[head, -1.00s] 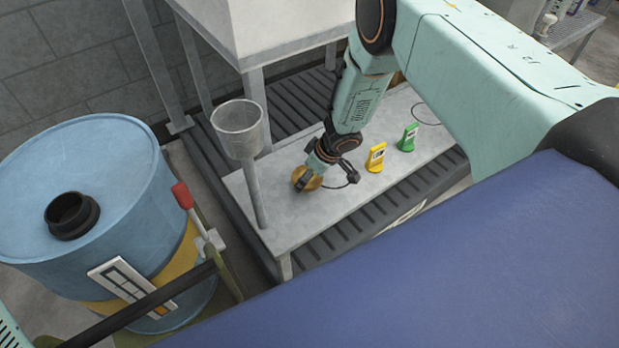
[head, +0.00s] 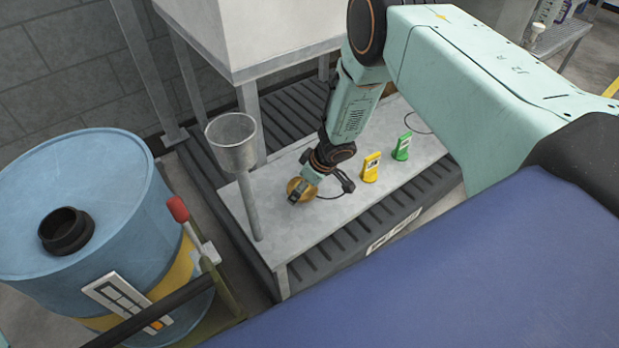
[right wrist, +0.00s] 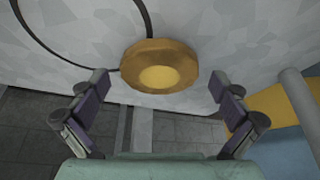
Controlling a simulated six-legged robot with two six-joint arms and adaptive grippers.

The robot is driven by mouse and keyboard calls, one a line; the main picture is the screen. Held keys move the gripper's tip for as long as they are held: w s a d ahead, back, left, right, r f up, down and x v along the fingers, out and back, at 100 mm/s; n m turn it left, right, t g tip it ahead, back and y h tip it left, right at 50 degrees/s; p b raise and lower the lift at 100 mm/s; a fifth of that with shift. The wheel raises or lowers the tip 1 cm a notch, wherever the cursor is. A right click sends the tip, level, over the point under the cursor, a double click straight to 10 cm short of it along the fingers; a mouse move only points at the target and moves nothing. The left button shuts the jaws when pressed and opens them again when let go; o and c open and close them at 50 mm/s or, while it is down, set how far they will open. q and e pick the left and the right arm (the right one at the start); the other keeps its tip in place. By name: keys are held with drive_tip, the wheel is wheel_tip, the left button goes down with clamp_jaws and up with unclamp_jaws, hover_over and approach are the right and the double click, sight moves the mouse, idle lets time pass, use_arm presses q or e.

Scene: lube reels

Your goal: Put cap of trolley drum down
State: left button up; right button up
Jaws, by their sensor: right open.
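The cap (head: 301,189), a round brass-coloured disc, rests on the grey bench top (head: 342,205). In the right wrist view the cap (right wrist: 160,68) shows its face with a brighter centre. My right gripper (right wrist: 158,86) is open, its fingers on either side of the cap with gaps showing; in the head view the gripper (head: 306,182) is at the cap and partly covers it. The blue trolley drum (head: 110,185) with a yellow band stands at the left, its dark neck (head: 66,230) open on top. My left gripper is out of view.
A metal funnel on a post (head: 231,143) stands at the bench's left end. A thin black cable loops by the cap. A red-tipped lever (head: 178,209) is beside the drum.

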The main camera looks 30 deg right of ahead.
drive_tip(key=p+v, duration=0.4)
drive_tip(key=v, duration=0.8)
drive_tip(key=shift+f, duration=0.15)
drive_tip(key=b+x, duration=0.5)
drive_tip(key=x, duration=0.7)
drive_tip(key=shift+f, duration=0.35)
wheel_tip(320, 180, up, 3)
drive_tip(key=shift+w+p, duration=0.15)
drive_tip(key=shift+p, duration=0.8)
drive_tip(key=shift+r, duration=0.55)
drive_tip(key=shift+f, duration=0.1)
